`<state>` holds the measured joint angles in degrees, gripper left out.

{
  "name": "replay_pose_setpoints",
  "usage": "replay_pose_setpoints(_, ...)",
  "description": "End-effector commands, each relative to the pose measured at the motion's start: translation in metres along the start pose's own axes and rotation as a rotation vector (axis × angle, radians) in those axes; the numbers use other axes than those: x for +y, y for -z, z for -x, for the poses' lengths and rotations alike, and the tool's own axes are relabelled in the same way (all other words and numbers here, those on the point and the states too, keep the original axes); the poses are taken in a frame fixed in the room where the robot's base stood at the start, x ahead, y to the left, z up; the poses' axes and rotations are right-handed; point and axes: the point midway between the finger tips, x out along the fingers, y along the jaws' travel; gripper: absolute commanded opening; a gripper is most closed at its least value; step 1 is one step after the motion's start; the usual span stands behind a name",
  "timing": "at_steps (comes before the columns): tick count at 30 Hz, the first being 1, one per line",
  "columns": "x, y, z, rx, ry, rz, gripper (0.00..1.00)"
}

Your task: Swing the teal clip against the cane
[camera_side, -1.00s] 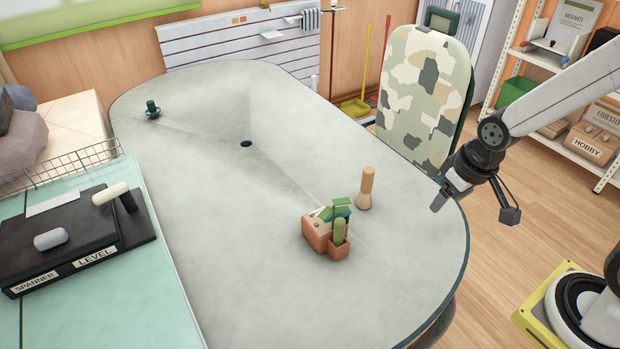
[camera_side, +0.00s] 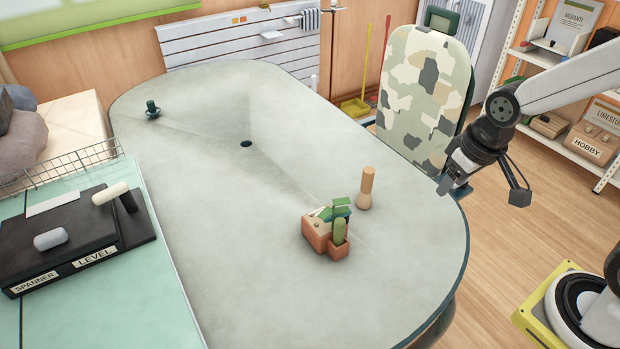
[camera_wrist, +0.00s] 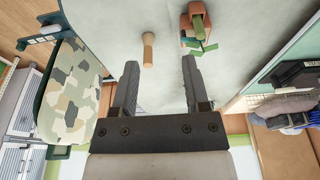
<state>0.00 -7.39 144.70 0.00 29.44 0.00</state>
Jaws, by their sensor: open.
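I cannot make out a clear teal clip or a cane in either view. A terracotta block with a small pot (camera_side: 339,250) stands on the grey table, with green leaf-like pieces (camera_side: 338,207) and a green cactus shape on it; it also shows at the top of the wrist view (camera_wrist: 190,20). A wooden peg (camera_side: 366,188) stands upright beside it, also in the wrist view (camera_wrist: 148,50). A small dark teal piece (camera_side: 152,110) stands at the table's far left. My gripper (camera_side: 446,188) is open and empty over the table's right edge; its fingers (camera_wrist: 160,65) are apart.
The grey table (camera_side: 220,220) has a dark hole (camera_side: 246,144) and is mostly bare. A camouflage-patterned chair back (camera_side: 425,95) stands behind its right side. A green bench with a black labelled tray (camera_side: 70,262) and a wire rack (camera_side: 75,165) lies at left.

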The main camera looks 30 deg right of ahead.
Motion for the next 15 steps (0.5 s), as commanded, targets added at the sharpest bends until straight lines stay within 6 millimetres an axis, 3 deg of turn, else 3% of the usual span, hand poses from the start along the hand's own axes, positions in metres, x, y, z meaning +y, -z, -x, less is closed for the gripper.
replay_pose_setpoints(4, 0.000, 0.003, 0.011, 0.004, 0.000, 0.000, 0.59)
replay_pose_setpoints(15, -0.006, 0.016, 0.007, -0.090, -0.044, 0.070, 0.59)
